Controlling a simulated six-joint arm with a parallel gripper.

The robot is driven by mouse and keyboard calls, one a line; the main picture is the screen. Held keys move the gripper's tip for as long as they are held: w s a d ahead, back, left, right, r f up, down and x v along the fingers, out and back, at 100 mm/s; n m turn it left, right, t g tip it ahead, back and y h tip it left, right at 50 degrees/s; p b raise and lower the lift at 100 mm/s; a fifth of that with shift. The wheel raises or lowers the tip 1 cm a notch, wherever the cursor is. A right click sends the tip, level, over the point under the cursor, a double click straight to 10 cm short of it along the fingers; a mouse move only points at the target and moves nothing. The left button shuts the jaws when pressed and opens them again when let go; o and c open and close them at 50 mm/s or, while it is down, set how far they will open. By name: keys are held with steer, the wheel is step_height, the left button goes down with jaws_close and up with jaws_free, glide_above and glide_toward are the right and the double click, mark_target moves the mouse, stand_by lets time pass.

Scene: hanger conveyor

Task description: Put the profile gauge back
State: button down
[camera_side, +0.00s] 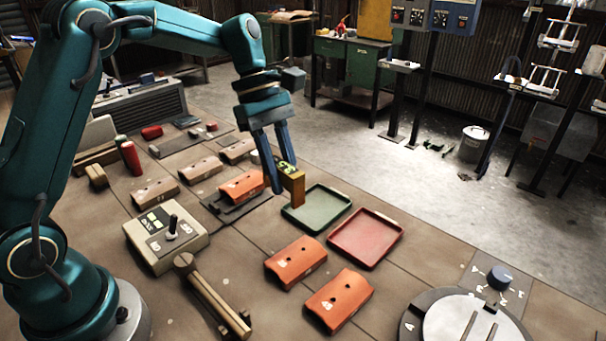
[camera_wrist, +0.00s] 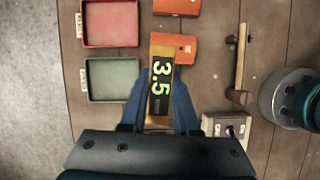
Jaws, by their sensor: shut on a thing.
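The profile gauge, a yellow-brown block with a dark face reading 3.5 in green, is held upright between the fingers of my gripper (camera_side: 276,178). The gauge (camera_side: 297,189) shows beside the left edge of the green tray (camera_side: 319,231) in the side view; I cannot tell whether its lower end touches anything. In the wrist view the gauge (camera_wrist: 154,122) lies between the two blue fingers of my gripper (camera_wrist: 164,88), with the green tray (camera_wrist: 136,78) to its left. The gripper is shut on it. Where the gauge belongs is not clear.
A red tray (camera_side: 366,238) stands beside the green one; both look empty. Orange profiled parts (camera_side: 296,261) lie in front, another (camera_side: 242,186) on a dark fixture. A wooden bar (camera_side: 213,299), control box (camera_side: 166,239) and round turntable (camera_side: 470,325) are nearby.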

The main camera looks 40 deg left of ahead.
steer(key=w+a+r+n+t+y, duration=0.15)
steer(key=w+a+n+t, duration=0.25)
steer(key=w+a+n, duration=0.5)
steer(key=s+a+f+n+y, duration=0.1)
steer(key=s+a+n+y, duration=0.2)
steer(key=a+n, duration=0.95)
steer(key=w+d+f, duration=0.2)
steer(key=w+d+f+m, duration=0.1)
steer(key=w+f, duration=0.1)
steer(key=w, duration=0.1)
steer(key=w+d+f+m, duration=0.1)
steer(key=w+d+f, duration=0.1)
steer(key=shift+w+d+f+m+t, duration=0.2)
steer(key=shift+d+f+m+t, duration=0.05)
steer(key=shift+d+f+t, duration=0.15)
steer(key=shift+f, duration=1.95)
steer(key=shift+f, duration=0.1)
steer(key=c, duration=0.6)
jaws_free()
steer(key=shift+c, duration=0.2)
